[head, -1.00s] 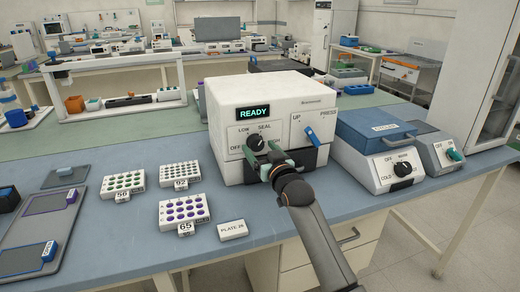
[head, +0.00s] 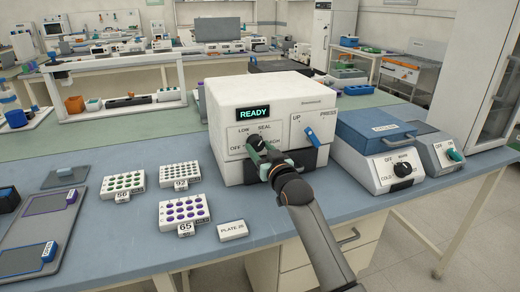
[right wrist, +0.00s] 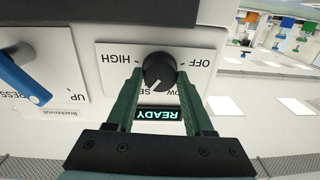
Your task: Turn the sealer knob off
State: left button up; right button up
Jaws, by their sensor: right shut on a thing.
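The white sealer (head: 225,107) stands on the blue bench, its display reading READY. Its black knob (head: 252,140) is on the front panel, among labels including OFF, LOW and SEAL. My right gripper (head: 259,148) is at the knob and partly covers it and the labels. In the right wrist view the knob (right wrist: 159,66) sits between the two green fingers (right wrist: 157,77), which are shut on it. A pale pointer mark on the knob faces down and slightly left, toward the partly hidden SEAL label, away from OFF at the right. My left gripper is not in view.
A blue lever (head: 312,137) sits on the sealer's right front. A blue-lidded heater (head: 375,140) with its own black knob stands to the right. Well plates (head: 183,210) and a PLATE 26 block (head: 232,230) lie left of my arm.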

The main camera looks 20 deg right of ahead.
grip_shut()
